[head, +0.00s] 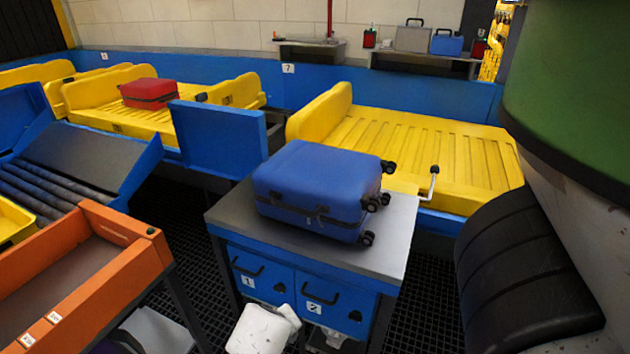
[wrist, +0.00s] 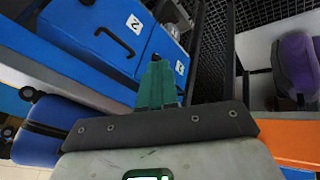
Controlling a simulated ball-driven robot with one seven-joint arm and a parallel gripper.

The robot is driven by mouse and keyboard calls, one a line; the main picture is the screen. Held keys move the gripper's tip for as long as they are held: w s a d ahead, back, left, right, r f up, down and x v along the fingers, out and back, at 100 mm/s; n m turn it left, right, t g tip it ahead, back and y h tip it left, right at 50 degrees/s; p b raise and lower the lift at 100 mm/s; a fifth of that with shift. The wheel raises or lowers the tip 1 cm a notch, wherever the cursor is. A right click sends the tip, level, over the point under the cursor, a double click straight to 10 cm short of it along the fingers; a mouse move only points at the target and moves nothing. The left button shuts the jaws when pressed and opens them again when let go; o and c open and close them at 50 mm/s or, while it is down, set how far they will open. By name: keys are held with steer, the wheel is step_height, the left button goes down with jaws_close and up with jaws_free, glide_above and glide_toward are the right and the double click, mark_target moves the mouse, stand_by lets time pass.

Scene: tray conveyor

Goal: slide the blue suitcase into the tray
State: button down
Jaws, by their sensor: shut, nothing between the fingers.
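The blue suitcase (head: 318,188) lies flat on a grey-topped stand (head: 385,245), its black wheels pointing right. The yellow tray (head: 420,150) with a ribbed floor is just behind the stand, empty. In the wrist view, part of the suitcase (wrist: 45,130) shows at the left edge. My gripper (wrist: 157,85) shows there with its green fingers together and nothing between them. It is apart from the suitcase, near the blue drawer fronts of the stand. In the head view the fingers cannot be made out.
A red suitcase (head: 149,93) lies in another yellow tray (head: 95,118) at the left. A blue upright panel (head: 218,140) stands left of the stand. An orange-framed bench (head: 150,245) is at front left. Cases sit on a back shelf (head: 425,65).

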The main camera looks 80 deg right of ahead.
mark_target(312, 182)
steer(key=w+d+r+m+g+h+p, duration=0.1)
steer(key=w+d+r+m+g+h, duration=0.1)
steer(key=d+r+m+h, duration=0.45)
steer(key=w+d+r+m+g+h, duration=0.15)
steer(key=d+r+m, duration=0.35)
steer(key=r, duration=0.5)
steer(key=shift+s+d+r+b+x, duration=0.4)
steer(key=shift+r+b+x, duration=0.9)
steer(key=shift+x, duration=5.4)
steer(key=shift+s+d+r+b+x, duration=0.1)
steer(key=shift+s+r+b+x, duration=1.25)
steer(key=shift+x, duration=5.3)
steer(key=shift+m+g, duration=0.35)
steer(key=shift+m, duration=0.1)
steer(key=w+a+r, duration=0.1)
steer(key=w+a+r+p, duration=0.1)
steer(key=a, duration=0.1)
steer(key=a+r, duration=0.1)
steer(key=a, duration=0.1)
steer(key=shift+w+p, duration=0.35)
steer(key=shift+w, duration=0.05)
steer(key=shift+a+r, duration=0.3)
steer(key=shift+a, duration=0.15)
